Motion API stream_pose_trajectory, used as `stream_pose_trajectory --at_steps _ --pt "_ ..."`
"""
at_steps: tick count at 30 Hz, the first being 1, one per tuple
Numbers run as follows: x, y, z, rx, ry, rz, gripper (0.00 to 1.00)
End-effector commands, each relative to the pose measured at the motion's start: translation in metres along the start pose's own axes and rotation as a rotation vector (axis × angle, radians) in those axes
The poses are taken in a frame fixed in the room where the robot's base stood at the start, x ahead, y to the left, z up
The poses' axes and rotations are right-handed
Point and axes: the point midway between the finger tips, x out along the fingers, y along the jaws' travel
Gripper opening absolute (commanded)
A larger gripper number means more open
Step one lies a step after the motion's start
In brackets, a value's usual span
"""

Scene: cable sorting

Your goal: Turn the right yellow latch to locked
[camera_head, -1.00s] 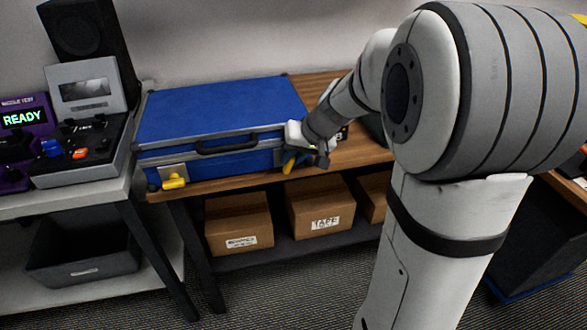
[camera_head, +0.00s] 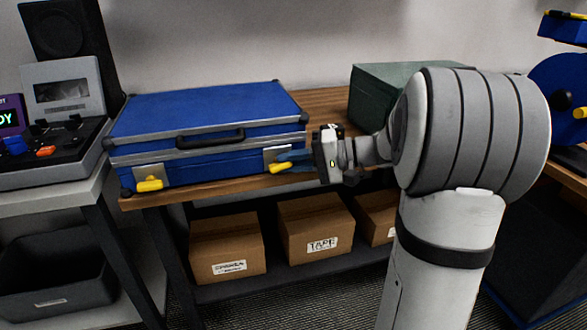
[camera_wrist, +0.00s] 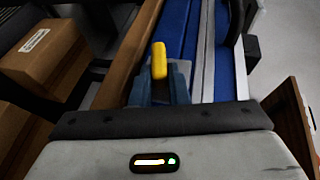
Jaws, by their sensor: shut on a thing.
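The blue case (camera_head: 205,108) lies closed on the wooden bench, its black handle at the front. The right yellow latch (camera_head: 279,169) sits on a metal plate at the case's front right. Its lever points left and slightly down, close to level. My gripper (camera_head: 290,162) reaches in from the right, with its blue-grey fingers shut on this latch. In the wrist view, the yellow lever (camera_wrist: 159,60) sticks out from between the fingers (camera_wrist: 160,85). The finger contact is partly hidden. The left yellow latch (camera_head: 150,184) lies about level on its own plate.
A dark green box (camera_head: 380,88) stands on the bench behind my arm. Cardboard boxes (camera_head: 228,247) sit on the shelf below. A grey console (camera_head: 58,150) and a black speaker (camera_head: 62,45) stand at the left. The bench front edge runs just below the latches.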

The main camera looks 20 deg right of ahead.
Motion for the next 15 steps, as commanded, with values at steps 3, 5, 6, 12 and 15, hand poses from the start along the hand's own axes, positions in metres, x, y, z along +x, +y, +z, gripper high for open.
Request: stream_pose_trajectory --at_steps 3,5,6,12,15 --pt "0.0010 0.0060 0.0009 0.035 -0.002 -0.077 0.00" --pt "0.0012 0.0067 0.0010 0.049 -0.002 -0.110 0.00" --pt "0.0012 0.0069 0.0010 0.058 -0.002 -0.132 0.00" --pt "0.0015 0.0075 0.0012 0.088 -0.003 -0.205 0.00" --pt "0.0017 0.0075 0.0013 0.097 -0.003 -0.227 0.00"
